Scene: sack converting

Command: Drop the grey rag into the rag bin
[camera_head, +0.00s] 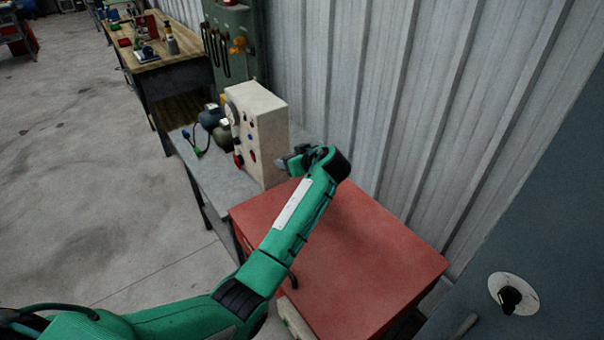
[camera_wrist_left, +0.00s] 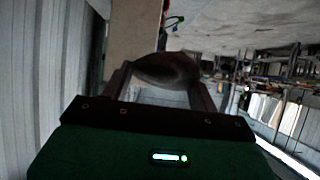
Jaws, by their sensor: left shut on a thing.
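My left gripper (camera_head: 293,161) is at the end of the green arm, above the back left part of a red cabinet and close to a cream control box. In the left wrist view, the left gripper (camera_wrist_left: 163,84) is shut on a dark, rounded, soft-looking thing, which I take to be the grey rag (camera_wrist_left: 168,68). The rag spans the gap between the two fingers. I cannot make out a rag bin in either view. My right gripper is not in view.
The red cabinet (camera_head: 355,255) has a bare top under my left arm. The cream control box (camera_head: 265,140) stands on a grey bench (camera_head: 222,180). A wooden workbench (camera_head: 180,68) with tools is farther back. A corrugated wall (camera_head: 410,90) bounds the right; open floor lies left.

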